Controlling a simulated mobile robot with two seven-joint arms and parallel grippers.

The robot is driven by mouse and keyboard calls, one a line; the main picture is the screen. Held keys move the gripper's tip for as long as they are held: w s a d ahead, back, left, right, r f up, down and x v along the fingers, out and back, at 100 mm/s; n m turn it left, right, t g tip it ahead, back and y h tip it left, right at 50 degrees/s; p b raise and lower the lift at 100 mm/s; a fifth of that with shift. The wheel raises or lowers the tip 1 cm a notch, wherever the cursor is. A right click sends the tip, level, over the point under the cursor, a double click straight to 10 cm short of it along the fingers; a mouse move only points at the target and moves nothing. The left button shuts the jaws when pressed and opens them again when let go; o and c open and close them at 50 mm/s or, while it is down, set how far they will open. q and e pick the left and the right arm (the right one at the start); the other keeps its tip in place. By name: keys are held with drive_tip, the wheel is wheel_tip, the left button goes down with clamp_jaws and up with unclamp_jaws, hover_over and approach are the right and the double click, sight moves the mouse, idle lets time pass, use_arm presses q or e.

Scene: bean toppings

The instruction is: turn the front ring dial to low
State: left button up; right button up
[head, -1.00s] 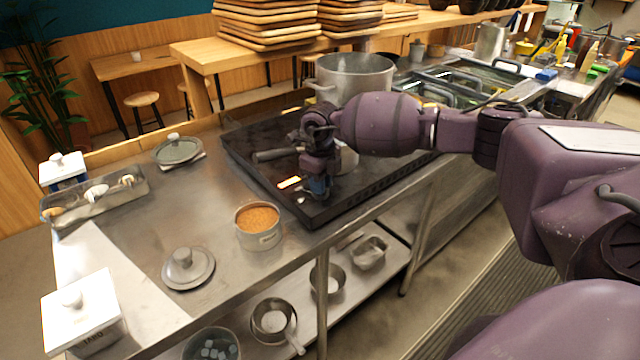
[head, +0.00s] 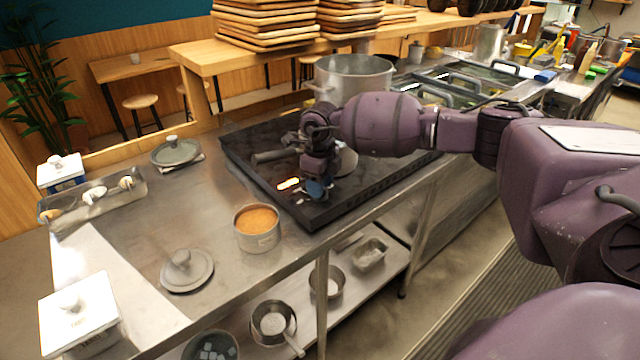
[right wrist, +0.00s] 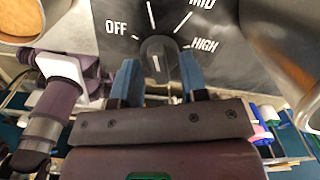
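The front ring dial (right wrist: 158,62) is a dark knob with a white pointer line, seen in the right wrist view. The panel around it reads OFF on the left, MID at the upper right and HIGH on the right. The pointer line aims up, toward a tick between OFF and MID whose label is out of frame. My right gripper (right wrist: 159,80) has its two blue fingers on either side of the knob, seemingly touching it. In the head view my right gripper (head: 317,187) is at the front edge of the black cooktop (head: 260,172) and hides the dial. My left gripper is not in view.
A large pot (head: 352,78) stands at the back of the cooktop. A pan of beans (head: 257,241), a loose lid (head: 187,271) and white canisters (head: 80,318) stand on the steel counter (head: 215,195). A lower shelf holds bowls.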

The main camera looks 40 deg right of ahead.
wheel_tip(320, 180, up, 11)
idle(0.8)
drive_tip(key=shift+f, duration=0.15)
